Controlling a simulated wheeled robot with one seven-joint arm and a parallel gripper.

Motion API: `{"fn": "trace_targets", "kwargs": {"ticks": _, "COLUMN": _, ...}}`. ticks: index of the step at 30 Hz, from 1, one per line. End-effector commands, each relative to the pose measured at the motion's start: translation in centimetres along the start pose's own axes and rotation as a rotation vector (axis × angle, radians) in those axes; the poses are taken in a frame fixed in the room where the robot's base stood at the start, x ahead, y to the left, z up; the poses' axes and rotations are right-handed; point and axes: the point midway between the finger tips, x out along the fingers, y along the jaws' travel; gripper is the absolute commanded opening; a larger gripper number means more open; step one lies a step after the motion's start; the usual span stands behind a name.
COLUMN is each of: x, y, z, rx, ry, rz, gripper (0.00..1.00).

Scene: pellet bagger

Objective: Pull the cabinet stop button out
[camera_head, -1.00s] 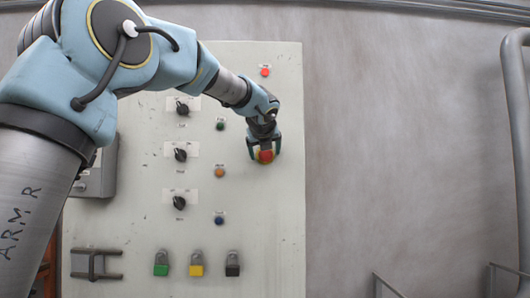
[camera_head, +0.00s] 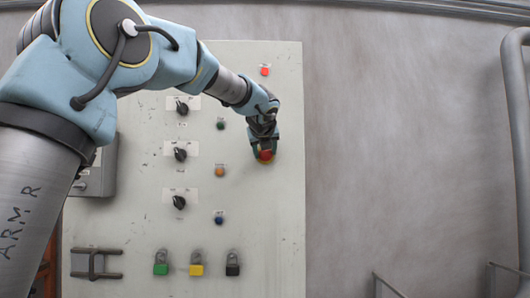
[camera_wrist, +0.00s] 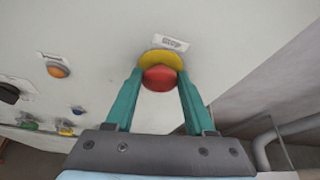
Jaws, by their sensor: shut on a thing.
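The cabinet stop button is a red mushroom head (camera_wrist: 160,77) on a yellow base (camera_wrist: 160,58), under a label reading "stop" in the wrist view. In the head view the red button (camera_head: 265,155) sits at the right side of the pale cabinet panel (camera_head: 270,220). My gripper (camera_wrist: 158,82) is shut on the red head, one teal finger on each side of it. In the head view my gripper (camera_head: 264,150) covers the upper part of the button. I cannot tell whether the button is pushed in or out.
Three black rotary switches (camera_head: 180,154) and green, orange (camera_head: 219,172) and blue lamps or buttons lie left of my gripper. A red lamp (camera_head: 265,70) is above. Green, yellow (camera_head: 196,265) and black padlocks hang below. A grey pipe (camera_head: 516,120) stands at the right.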

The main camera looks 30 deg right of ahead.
Motion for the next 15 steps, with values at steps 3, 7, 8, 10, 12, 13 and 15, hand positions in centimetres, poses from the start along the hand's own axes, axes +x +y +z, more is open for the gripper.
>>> {"fn": "trace_targets", "kwargs": {"ticks": 3, "x": 0.0, "y": 0.0, "z": 0.0, "rx": 0.000, "ry": 0.000, "rz": 0.000, "gripper": 0.00}}
{"fn": "trace_targets", "kwargs": {"ticks": 7, "x": 0.0, "y": 0.0, "z": 0.0, "rx": 0.000, "ry": 0.000, "rz": 0.001, "gripper": 0.00}}
{"fn": "trace_targets", "kwargs": {"ticks": 8, "x": 0.0, "y": 0.0, "z": 0.0, "rx": 0.000, "ry": 0.000, "rz": 0.001, "gripper": 0.00}}
{"fn": "trace_targets", "kwargs": {"ticks": 10, "x": -0.2, "y": 0.0, "z": 0.0, "rx": 0.001, "ry": 0.000, "rz": 0.000, "gripper": 0.00}}
{"fn": "trace_targets", "kwargs": {"ticks": 12, "x": -0.7, "y": 0.0, "z": -0.1, "rx": 0.002, "ry": 0.000, "rz": 0.001, "gripper": 0.00}}
{"fn": "trace_targets", "kwargs": {"ticks": 13, "x": -0.9, "y": -0.1, "z": -0.2, "rx": 0.002, "ry": 0.001, "rz": 0.000, "gripper": 0.00}}
{"fn": "trace_targets", "kwargs": {"ticks": 15, "x": -1.2, "y": -0.1, "z": -0.4, "rx": 0.001, "ry": 0.001, "rz": -0.001, "gripper": 0.00}}
